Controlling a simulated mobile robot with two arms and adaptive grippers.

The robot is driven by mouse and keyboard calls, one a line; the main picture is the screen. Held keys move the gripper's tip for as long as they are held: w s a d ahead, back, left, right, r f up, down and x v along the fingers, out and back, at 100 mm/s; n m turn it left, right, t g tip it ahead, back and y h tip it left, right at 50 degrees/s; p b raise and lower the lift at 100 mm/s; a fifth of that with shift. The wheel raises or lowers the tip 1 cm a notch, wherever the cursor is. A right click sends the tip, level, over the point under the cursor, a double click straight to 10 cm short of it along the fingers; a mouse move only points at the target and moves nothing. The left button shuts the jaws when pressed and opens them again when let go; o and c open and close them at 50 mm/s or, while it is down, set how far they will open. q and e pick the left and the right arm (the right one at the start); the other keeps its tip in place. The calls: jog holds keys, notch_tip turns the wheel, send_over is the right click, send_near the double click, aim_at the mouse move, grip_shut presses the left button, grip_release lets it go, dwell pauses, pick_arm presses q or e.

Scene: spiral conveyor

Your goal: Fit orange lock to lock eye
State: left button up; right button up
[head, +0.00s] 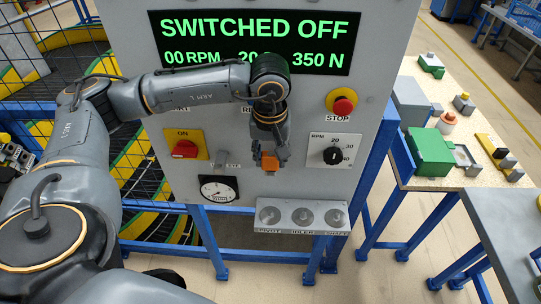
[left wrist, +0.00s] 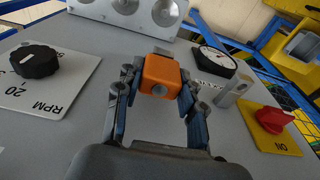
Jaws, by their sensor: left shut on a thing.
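The orange lock (head: 270,161) is between the fingers of my left gripper (head: 270,154), in front of the grey panel. In the left wrist view, the orange lock (left wrist: 161,75) sits at the fingertips of my shut left gripper (left wrist: 158,80). A grey metal post, seemingly the lock eye (left wrist: 233,93), stands out of the panel beside the yellow switch plate. In the head view, the lock eye (head: 222,157) is small and hard to make out, left of the lock. The lock is apart from it. My right gripper is in neither view.
A red switch (head: 185,149) on a yellow plate is left of the lock. A round gauge (head: 218,189) sits below left. The RPM knob (head: 332,156) and red stop button (head: 342,104) are to the right. A grey tray with round wells (head: 260,229) juts out below.

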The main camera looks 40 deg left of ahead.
pick_arm(q)
jog(key=shift+r+p, duration=0.45)
jog(key=shift+r, duration=1.1)
jog(key=shift+r, duration=0.35)
jog(key=shift+r+p, duration=0.9)
jog(key=shift+r, duration=1.15)
